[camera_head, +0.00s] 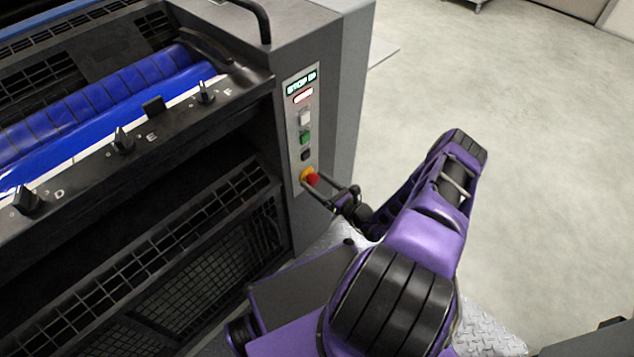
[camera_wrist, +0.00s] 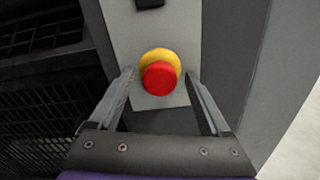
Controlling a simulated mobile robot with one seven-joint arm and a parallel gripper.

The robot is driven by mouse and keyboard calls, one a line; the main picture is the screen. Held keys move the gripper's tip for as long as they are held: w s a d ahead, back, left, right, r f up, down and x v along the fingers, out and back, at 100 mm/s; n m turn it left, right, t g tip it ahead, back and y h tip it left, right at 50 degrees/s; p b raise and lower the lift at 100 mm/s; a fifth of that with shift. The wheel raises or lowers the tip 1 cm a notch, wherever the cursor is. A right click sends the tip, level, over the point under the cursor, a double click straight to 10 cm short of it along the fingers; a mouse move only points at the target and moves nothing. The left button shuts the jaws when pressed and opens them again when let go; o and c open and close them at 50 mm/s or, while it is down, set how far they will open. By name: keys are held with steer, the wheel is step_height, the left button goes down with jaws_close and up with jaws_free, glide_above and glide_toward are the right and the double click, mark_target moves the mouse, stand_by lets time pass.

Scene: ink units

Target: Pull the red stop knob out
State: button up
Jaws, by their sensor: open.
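The red stop knob (camera_head: 313,180) sits on a yellow collar (camera_head: 306,174) at the bottom of a light control panel (camera_head: 296,183) on the machine's grey side column. In the wrist view the red knob (camera_wrist: 160,78) shows in front of its yellow collar (camera_wrist: 160,54), in the middle of the picture. My gripper (camera_wrist: 160,82) is open, with one finger to the left of the knob and one to the right. Gaps show between the knob and both fingers in the wrist view. In the head view the fingertips of my gripper (camera_head: 328,181) are close to the knob.
Above the knob the panel carries a black button (camera_head: 305,155), a green button (camera_head: 305,138), a white button (camera_head: 305,118) and lit displays (camera_head: 302,84). A dark grille (camera_head: 200,260) lies left of the panel. The pale floor (camera_head: 540,150) at the right is open.

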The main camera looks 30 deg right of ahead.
jaws_close()
stand_by(0.3)
steer(key=shift+s, duration=0.1)
steer(key=shift+s+d, duration=0.2)
steer(key=shift+s, duration=0.15)
steer(key=shift+s+d, duration=0.1)
steer(key=shift+s, duration=0.35)
jaws_free()
